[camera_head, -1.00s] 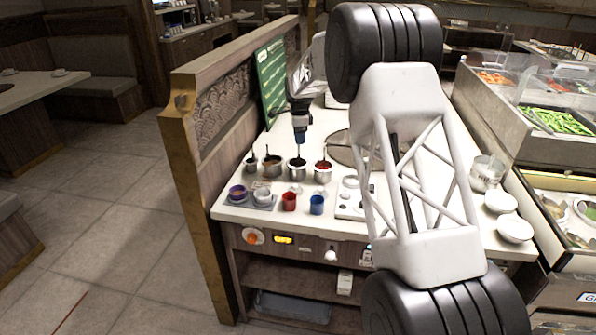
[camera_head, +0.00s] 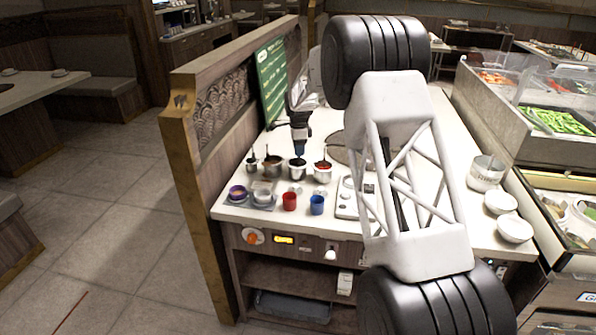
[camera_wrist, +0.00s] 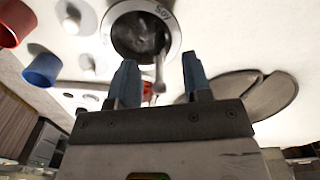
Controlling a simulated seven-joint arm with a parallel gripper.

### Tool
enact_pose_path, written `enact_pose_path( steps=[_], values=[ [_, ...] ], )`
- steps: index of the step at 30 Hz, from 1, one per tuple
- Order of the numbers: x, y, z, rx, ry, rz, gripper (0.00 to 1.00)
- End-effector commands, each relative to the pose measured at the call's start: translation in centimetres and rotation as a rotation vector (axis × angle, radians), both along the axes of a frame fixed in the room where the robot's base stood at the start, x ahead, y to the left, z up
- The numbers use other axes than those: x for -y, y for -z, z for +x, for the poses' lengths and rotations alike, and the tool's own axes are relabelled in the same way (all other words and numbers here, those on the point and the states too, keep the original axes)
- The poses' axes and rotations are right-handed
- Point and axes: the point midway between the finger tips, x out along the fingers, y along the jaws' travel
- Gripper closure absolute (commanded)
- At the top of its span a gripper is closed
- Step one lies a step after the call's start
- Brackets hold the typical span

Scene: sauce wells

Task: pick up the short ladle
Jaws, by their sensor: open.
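My gripper (camera_head: 300,151) is open and points down over the dark sauce well (camera_head: 297,170), third from the left in the row. In the wrist view its two blue fingertips (camera_wrist: 159,62) stand on either side of a thin grey ladle handle (camera_wrist: 159,78), with a gap on each side. The handle rises out of a round metal well marked "SOY" (camera_wrist: 117,46), which holds dark sauce. The ladle's bowl is hidden in the sauce. I cannot tell from its visible length whether this is the short ladle.
Other wells stand close by: a red one (camera_head: 322,174) to the right, a brown one (camera_head: 272,169) and a dark one (camera_head: 252,165) to the left. A red cup (camera_head: 289,201) and blue cup (camera_head: 317,204) stand in front. A green board (camera_head: 271,80) stands at the left partition.

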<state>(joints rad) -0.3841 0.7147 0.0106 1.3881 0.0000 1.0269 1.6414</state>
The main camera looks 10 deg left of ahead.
Motion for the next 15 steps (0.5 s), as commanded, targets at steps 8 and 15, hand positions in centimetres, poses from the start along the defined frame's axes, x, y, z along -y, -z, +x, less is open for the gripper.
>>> enact_pose_path(
  steps=[8,15],
  values=[
    [0.04,1.62,-0.05,-0.001,0.0,0.0,0.55],
    [0.04,1.62,-0.05,-0.001,0.0,0.0,0.55]
  ],
)
